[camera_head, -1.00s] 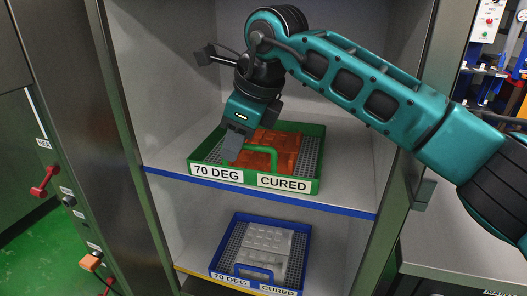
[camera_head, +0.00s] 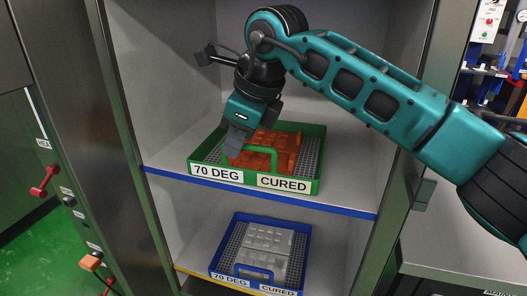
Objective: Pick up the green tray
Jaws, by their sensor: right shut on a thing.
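The green tray (camera_head: 322,160) sits on the upper shelf of an open cabinet. It has a perforated grey floor, a green handle (camera_head: 263,151) at the front and white labels reading "70 DEG" and "CURED". An orange-brown block (camera_head: 285,147) lies in it. My right gripper (camera_head: 234,146) reaches down from above over the tray's front left part. It is shut on the left end of the handle; its fingers hide that end. The tray looks level and still on the shelf. My left gripper is not in view.
A blue tray (camera_head: 306,245) with grey blocks stands on the lower shelf. The upper shelf has a blue front edge (camera_head: 340,209). Cabinet side walls stand close on both sides. A red lever (camera_head: 40,190) is at the left. A grey bench top (camera_head: 455,245) is at the right.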

